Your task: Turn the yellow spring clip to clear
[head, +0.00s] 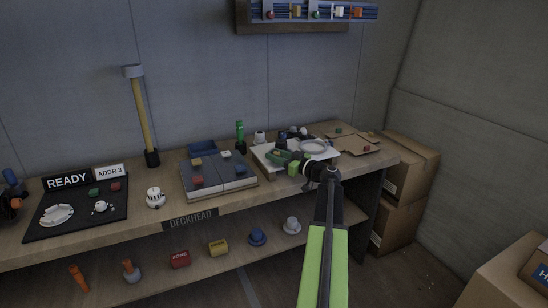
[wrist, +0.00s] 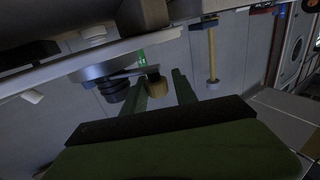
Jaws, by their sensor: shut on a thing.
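My gripper (head: 294,163) is at the right end of the bench, at the near edge of a white board (head: 268,158) that bears a pale round base (head: 313,147). In the wrist view, which is upside down, a mustard-yellow block (wrist: 157,87) sits between my two green fingers, next to a grey strip and the round base (wrist: 95,70). I take the block for the yellow spring clip. My gripper is shut on it. In the head view my gripper hides the clip, and its turned position cannot be read.
A tray of small parts (head: 243,181) lies left of the board, with a green bottle (head: 240,133) behind. Open cardboard (head: 355,146) lies to the right. A yellow pole (head: 143,115) stands farther left. Boxes (head: 408,170) stand beyond the bench's right end.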

